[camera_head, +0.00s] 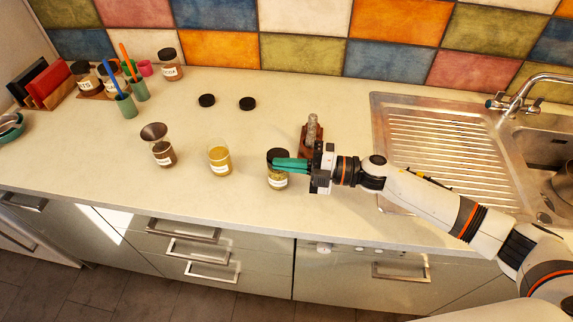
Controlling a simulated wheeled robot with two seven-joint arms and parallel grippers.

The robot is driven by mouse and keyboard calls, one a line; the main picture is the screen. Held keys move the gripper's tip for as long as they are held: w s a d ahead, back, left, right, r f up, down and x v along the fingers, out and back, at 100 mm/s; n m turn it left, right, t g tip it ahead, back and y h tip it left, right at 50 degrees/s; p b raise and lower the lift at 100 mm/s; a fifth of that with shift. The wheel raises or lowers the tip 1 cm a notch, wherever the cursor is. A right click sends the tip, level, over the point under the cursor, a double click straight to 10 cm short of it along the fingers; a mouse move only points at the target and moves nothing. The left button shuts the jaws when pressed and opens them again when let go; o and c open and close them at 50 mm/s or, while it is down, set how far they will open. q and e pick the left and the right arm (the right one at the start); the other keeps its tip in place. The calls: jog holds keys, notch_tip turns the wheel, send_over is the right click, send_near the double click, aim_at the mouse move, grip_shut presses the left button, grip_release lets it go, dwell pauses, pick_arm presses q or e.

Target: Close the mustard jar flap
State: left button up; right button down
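A glass jar with yellow contents (220,162) and a white label stands upright on the counter, with no lid on it; its label is too small to read. To its right stands a jar with a black lid (276,154) and greenish-yellow contents. My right gripper (288,165) has green fingers and reaches this lidded jar from the right. A finger crosses in front of the jar around the lower lid edge, and the far side is hidden, so I cannot tell whether it grips. Two loose black lids (207,100) (247,103) lie behind the jars. My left gripper is out of view.
Green cups with tall utensils (125,106) and more jars stand back left. A brown holder with a bottle (312,132) is behind my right gripper. The sink drainer (440,125) is right.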

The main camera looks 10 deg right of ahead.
jog(key=c, duration=1.6)
grip_release()
jog(key=shift+c, duration=0.2)
jog(key=b+v, duration=0.4)
jog(key=v, duration=0.8)
jog(key=shift+b, duration=0.3)
jog(key=shift+r, duration=0.1)
